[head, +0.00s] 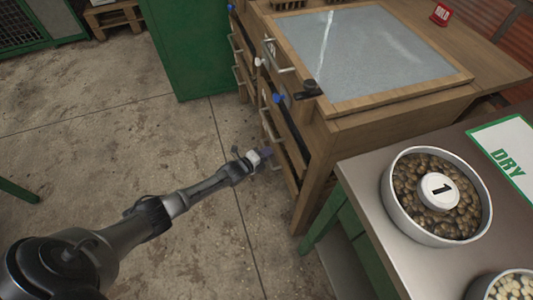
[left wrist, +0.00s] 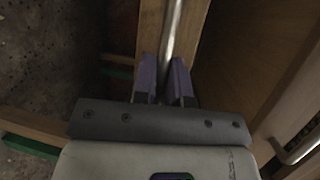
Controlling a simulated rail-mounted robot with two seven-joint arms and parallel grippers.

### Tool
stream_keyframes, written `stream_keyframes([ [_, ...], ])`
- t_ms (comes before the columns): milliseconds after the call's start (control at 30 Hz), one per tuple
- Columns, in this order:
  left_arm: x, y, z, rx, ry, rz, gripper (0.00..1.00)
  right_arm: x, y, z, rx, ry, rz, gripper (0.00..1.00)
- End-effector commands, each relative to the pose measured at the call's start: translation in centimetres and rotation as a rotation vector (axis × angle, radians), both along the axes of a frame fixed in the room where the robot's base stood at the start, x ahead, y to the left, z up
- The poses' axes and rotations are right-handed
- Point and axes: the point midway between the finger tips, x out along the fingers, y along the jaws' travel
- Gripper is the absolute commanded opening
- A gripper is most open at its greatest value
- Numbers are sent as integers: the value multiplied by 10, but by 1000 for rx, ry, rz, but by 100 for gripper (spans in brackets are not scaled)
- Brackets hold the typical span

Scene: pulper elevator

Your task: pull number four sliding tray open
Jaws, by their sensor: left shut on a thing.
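A wooden cabinet (head: 318,140) with a stack of sliding trays stands at the centre right in the head view. Metal bar handles run along its left side. My left gripper (head: 262,155) is low beside the cabinet. In the left wrist view, the purple fingers of my left gripper (left wrist: 165,84) are shut on a metal bar handle (left wrist: 173,28) against a wooden tray front. Another bar handle (left wrist: 298,150) shows at the lower right. I cannot read a tray number, so I cannot tell which tray is number four. My right gripper is not in view.
A grey panel in a wooden frame (head: 375,108) tops the cabinet. A metal table (head: 372,205) with a bowl of brown pieces (head: 398,212) marked 1 stands at the right. A green cabinet (head: 185,50) stands behind. The concrete floor (head: 110,130) at the left is mostly clear.

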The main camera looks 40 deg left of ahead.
Motion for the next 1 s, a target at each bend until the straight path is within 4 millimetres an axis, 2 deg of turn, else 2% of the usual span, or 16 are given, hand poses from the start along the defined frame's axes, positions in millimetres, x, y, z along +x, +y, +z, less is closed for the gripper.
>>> stream_keyframes([
  [300,-1,1,1,0,0,0,0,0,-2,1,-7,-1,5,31],
  [467,-16,9,3,0,3,0,0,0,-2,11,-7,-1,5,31],
  [667,-61,37,5,2,6,0,0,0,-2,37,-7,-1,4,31],
  [800,-104,63,5,2,7,1,0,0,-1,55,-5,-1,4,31],
  [1000,-164,100,3,2,5,0,0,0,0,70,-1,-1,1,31],
])
